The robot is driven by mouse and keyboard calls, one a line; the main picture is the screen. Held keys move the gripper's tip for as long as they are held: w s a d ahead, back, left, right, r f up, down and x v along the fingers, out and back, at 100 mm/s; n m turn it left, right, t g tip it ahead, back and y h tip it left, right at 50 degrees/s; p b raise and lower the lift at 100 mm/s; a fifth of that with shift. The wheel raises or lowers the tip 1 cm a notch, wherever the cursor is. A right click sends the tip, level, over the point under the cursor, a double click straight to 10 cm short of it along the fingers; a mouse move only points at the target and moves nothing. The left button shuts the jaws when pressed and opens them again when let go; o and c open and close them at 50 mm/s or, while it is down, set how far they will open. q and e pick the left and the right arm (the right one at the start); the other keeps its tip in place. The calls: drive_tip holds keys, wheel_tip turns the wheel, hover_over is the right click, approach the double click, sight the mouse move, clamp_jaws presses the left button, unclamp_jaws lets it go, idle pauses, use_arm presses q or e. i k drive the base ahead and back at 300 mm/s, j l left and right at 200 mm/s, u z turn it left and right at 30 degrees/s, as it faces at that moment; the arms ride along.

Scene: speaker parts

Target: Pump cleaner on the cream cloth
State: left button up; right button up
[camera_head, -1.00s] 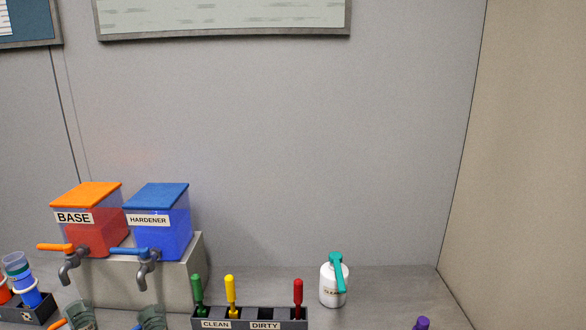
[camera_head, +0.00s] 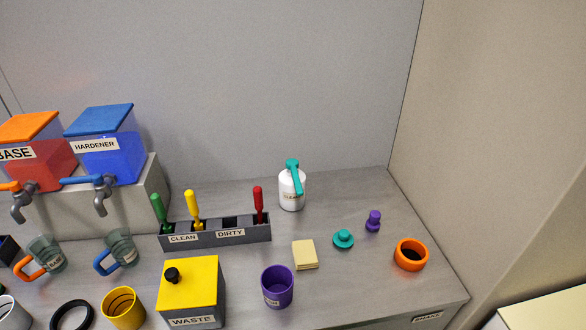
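The cleaner bottle (camera_head: 291,190) is white with a teal pump head and stands upright at the back of the counter, right of the tool rack. The cream cloth (camera_head: 305,255) lies folded on the counter in front of the bottle, with bare counter between them. The cloth looks dry and plain. Neither of my grippers shows in the head view.
A grey rack (camera_head: 215,235) marked CLEAN and DIRTY holds green, yellow and red tools. A yellow-lidded waste box (camera_head: 190,285) and a purple cup (camera_head: 277,287) stand in front. A teal knob (camera_head: 343,239), purple knob (camera_head: 373,221) and orange ring (camera_head: 410,254) are right.

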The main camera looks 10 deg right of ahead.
sight(305, 258)
drive_tip(key=j+z, duration=0.2)
drive_tip(key=j, duration=0.35)
drive_tip(key=k+j+z, duration=0.2)
drive_tip(key=j, duration=0.35)
drive_tip(key=j+z, duration=0.25)
drive_tip(key=j, duration=0.3)
